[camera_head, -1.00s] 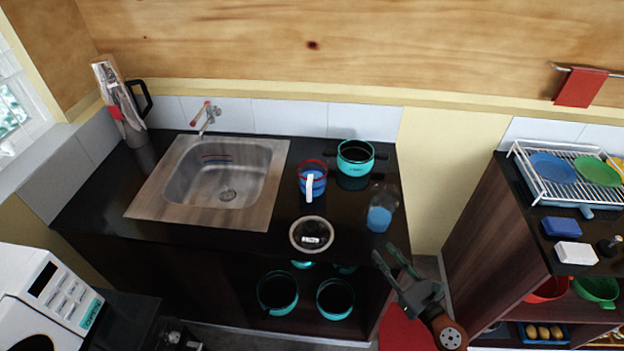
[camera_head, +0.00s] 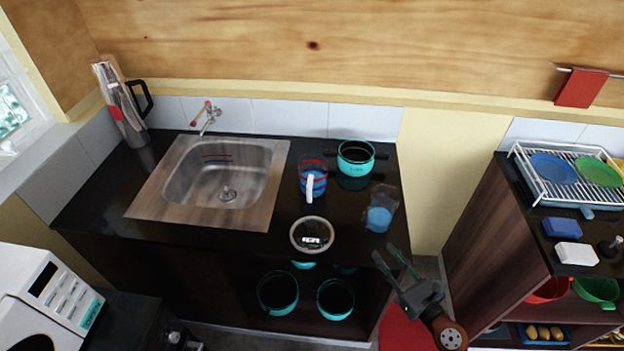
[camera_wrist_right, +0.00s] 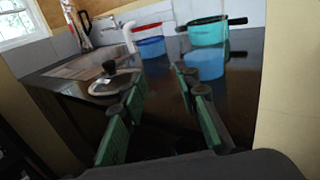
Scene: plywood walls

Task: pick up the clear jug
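The clear jug (camera_head: 383,209), see-through with blue in its lower part, stands near the right end of the black counter in the head view. In the right wrist view the blue part of the jug (camera_wrist_right: 206,66) shows ahead, beyond the fingers. My right gripper (camera_head: 386,254) is just off the counter's front right edge, in front of the jug and apart from it. In the wrist view its two green-padded fingers (camera_wrist_right: 160,84) are spread with nothing between them. My left gripper is in no view.
A blue cup with a red rim and white handle (camera_head: 312,180) stands left of the jug. A teal pot (camera_head: 355,167) stands behind it. A glass lid (camera_head: 294,235) lies near the front edge. A sink (camera_head: 150,205) is further left. A dark cabinet (camera_head: 488,205) stands at right.

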